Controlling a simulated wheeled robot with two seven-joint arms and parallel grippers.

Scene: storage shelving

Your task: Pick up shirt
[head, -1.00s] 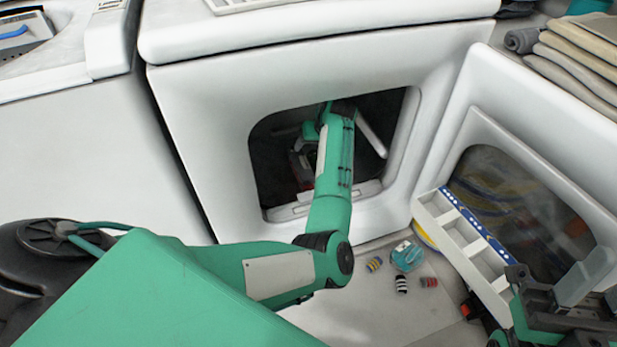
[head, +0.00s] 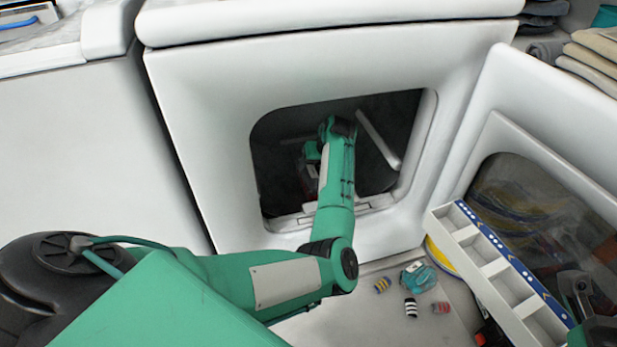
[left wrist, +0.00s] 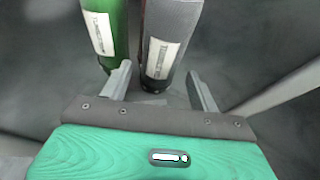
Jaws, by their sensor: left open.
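I see no piece that I can clearly tell to be a shirt. My left arm reaches through the open square door of a white machine (head: 200,130), into its dark drum. The left gripper (left wrist: 158,70) is open in the left wrist view, its two grey fingers apart. Just beyond the fingers are a grey upright cylinder-like thing (left wrist: 178,30) with a white label and a green one (left wrist: 113,60) with a similar label. The grey one lies between the fingertips' lines, with no clear contact. In the head view the hand is mostly hidden in the drum.
The machine's glazed door (head: 520,190) stands open at right. A white compartment tray (head: 475,250) leans by it. Several small striped rolls and a teal item (head: 418,276) lie on the floor. Folded cloths (head: 590,60) are at upper right. Part of my right arm shows at lower right.

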